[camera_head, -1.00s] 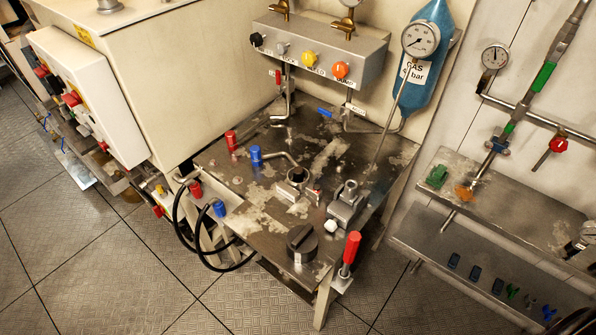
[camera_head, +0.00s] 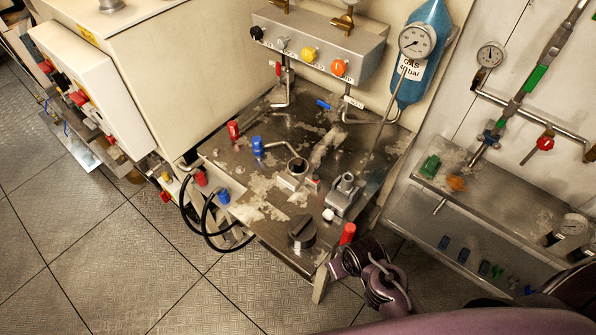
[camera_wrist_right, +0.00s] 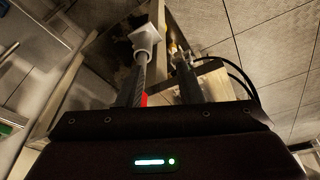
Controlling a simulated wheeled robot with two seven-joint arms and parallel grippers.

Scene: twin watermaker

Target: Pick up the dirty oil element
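I cannot tell for sure which thing is the dirty oil element. A small orange-brown piece (camera_head: 456,184) lies on the upper metal shelf at the right. A lever with a red handle (camera_head: 347,234) stands at the front right corner of the metal bench; its lower part is hidden behind my right arm. In the right wrist view my right gripper (camera_wrist_right: 160,75) has its fingers apart. The lever's grey rod and white block (camera_wrist_right: 145,38) show just beyond the left finger, with red (camera_wrist_right: 145,100) beside that finger. I cannot tell whether they touch. My left gripper is not in view.
The stained bench (camera_head: 262,222) carries a black knob (camera_head: 302,231), a metal fitting (camera_head: 345,192) and red and blue capped valves. Black hoses (camera_head: 208,222) loop at its left. A green block (camera_head: 430,165) sits on the upper shelf (camera_head: 482,200). Floor at left is clear.

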